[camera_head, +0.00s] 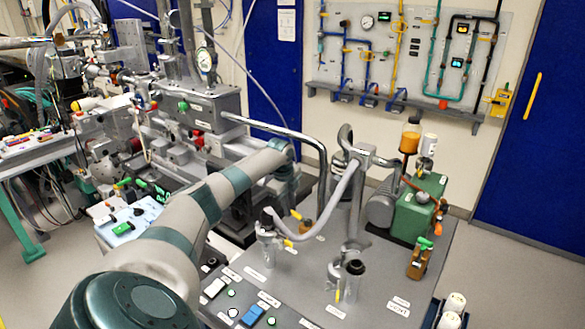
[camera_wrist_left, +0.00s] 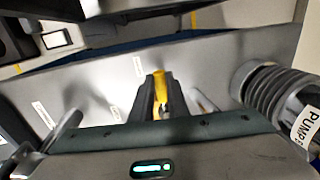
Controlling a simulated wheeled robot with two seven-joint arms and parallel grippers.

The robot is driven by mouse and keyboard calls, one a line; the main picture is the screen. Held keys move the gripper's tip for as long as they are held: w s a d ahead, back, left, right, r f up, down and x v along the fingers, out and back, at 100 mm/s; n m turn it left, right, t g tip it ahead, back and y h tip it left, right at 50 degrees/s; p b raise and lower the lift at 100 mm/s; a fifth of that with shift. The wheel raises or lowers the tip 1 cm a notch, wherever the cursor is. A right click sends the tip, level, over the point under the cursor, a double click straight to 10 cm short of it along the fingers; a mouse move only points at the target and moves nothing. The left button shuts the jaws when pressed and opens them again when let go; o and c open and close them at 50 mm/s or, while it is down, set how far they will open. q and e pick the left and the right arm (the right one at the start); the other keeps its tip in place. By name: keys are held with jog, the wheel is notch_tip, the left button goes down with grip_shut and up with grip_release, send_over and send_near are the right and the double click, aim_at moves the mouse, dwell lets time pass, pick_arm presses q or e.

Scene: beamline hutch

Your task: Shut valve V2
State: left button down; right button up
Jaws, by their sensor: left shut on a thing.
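In the left wrist view, my left gripper (camera_wrist_left: 160,95) is shut on a yellow valve handle (camera_wrist_left: 159,78), with a dark finger on each side of it. Whether this handle is V2 cannot be read. In the head view, my left arm reaches from the lower left toward the grey bench; its fingertips are not clear there. Small yellow handles show on the bench fittings, one by the left hose end (camera_head: 289,243) and one by the front black-topped fitting (camera_head: 337,296). My right gripper is out of view.
A ribbed bellows (camera_wrist_left: 268,85) with a label starting "PUMP" stands close right of the gripper in the wrist view. On the bench are a curved grey hose (camera_head: 335,208), a green pump (camera_head: 420,205) and brown bottles (camera_head: 418,262). A gauge panel (camera_head: 408,55) hangs on the wall.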

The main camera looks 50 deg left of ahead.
pick_arm(q)
jog(key=shift+w+r, duration=0.1)
jog(key=c, duration=1.7)
grip_release()
jog(key=shift+r, duration=0.6)
jog(key=shift+s+d+r+b, duration=0.15)
jog(key=shift+s+r+b, duration=0.5)
jog(key=shift+r, duration=2)
jog(key=shift+s+d+r+b, duration=0.15)
jog(key=shift+s+r+b, duration=0.5)
jog(key=shift+r, duration=1.95)
jog(key=shift+s+d+r+b, duration=0.25)
jog(key=shift+r+b, duration=0.6)
jog(key=shift+r, duration=1.8)
jog(key=shift+s+a+f, duration=0.1)
jog(key=shift+s, duration=0.05)
